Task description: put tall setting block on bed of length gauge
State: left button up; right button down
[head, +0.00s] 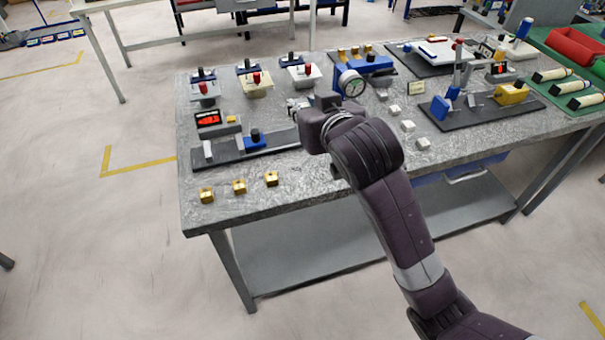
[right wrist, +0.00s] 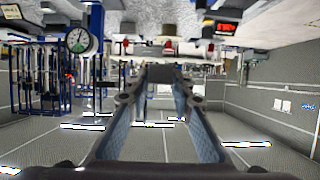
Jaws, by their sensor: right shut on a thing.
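My right gripper (head: 294,104) is over the table, left of the dial. In the right wrist view its fingers (right wrist: 158,76) are shut on a small dark grey block (right wrist: 160,72), which looks like the setting block; its height is hard to judge. In the head view the wrist mostly hides it. What looks like the length gauge has a long dark bed (head: 228,157) at the table's left, below and left of the gripper. A white post (head: 208,150) and a blue block (head: 255,140) stand on the bed. My left gripper is not in view.
Three brass blocks (head: 239,187) stand along the front edge. Red-knobbed fixtures (head: 256,83) stand behind the gauge. A dial gauge (head: 352,83) is close right of the gripper. Small white blocks (head: 408,125) lie right of my arm. A red display (head: 208,119) stands behind the bed.

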aim_at(304, 179)
notch_tip(304, 179, down, 20)
jog(key=shift+r, duration=0.25)
dwell(0.3)
jog(key=shift+f, duration=0.2)
jog(key=c, duration=1.7)
grip_release()
